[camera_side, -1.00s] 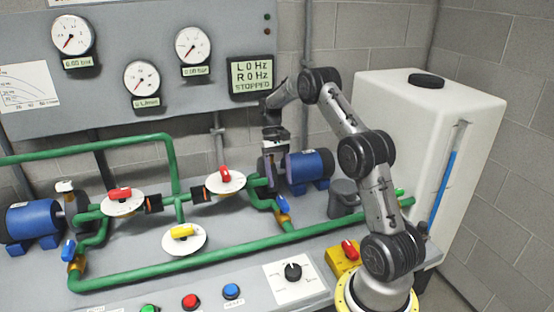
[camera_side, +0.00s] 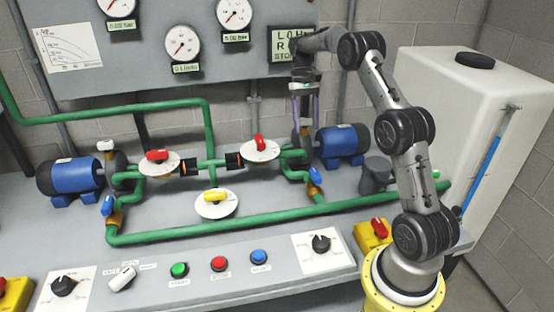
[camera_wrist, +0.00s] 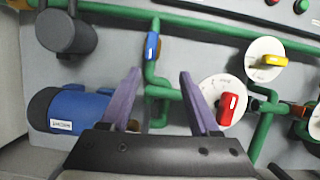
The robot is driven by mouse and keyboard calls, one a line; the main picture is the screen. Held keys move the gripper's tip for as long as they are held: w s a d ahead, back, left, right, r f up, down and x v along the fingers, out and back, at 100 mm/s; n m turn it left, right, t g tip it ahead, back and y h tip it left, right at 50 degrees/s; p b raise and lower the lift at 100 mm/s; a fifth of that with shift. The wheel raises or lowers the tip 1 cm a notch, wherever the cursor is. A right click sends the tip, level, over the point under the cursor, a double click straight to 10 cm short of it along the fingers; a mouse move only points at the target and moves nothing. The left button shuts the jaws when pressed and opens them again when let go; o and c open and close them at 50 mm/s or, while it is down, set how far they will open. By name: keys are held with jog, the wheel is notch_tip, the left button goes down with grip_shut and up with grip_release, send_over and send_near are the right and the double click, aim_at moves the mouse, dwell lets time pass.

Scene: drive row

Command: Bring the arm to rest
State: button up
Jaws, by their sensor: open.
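My gripper (camera_side: 304,108) hangs over the back of the bench, fingers pointing down, just left of the right blue pump motor (camera_side: 343,143). In the wrist view its two purple fingers (camera_wrist: 160,80) stand apart with nothing held between them. The blue motor (camera_wrist: 75,110) is left of the fingers there, and a red valve handle (camera_wrist: 228,108) on a white disc is to their right. My arm rises from its yellow base ring at the front right and bends over at the top. It covers part of the display (camera_side: 284,45).
Green pipes (camera_side: 240,228) run across the bench. A blue valve handle (camera_side: 314,177) and a yellow valve handle (camera_side: 217,195) stand among them. A dark grey cylinder (camera_side: 376,174) is right of the motor. A white tank (camera_side: 450,80) stands behind the arm. The wall panel with gauges (camera_side: 183,44) is behind.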

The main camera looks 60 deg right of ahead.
jog(key=s+a+r+n+t+h, duration=0.2)
jog(key=s+a+r+n+t, duration=0.1)
jog(key=a+r, duration=1.25)
jog(key=s+a+r+n+t, duration=0.2)
jog(key=s+a+r+n, duration=0.15)
jog(key=s+a, duration=0.55)
jog(key=s+a+f+n+t, duration=0.1)
jog(key=s+a+f+t, duration=0.2)
jog(key=s+f, duration=0.6)
jog(key=shift+s+a+f+n+t+h, duration=0.2)
jog(key=shift+s+a+n+t+h, duration=0.15)
jog(key=shift+s+a, duration=0.35)
jog(key=shift+d, duration=0.1)
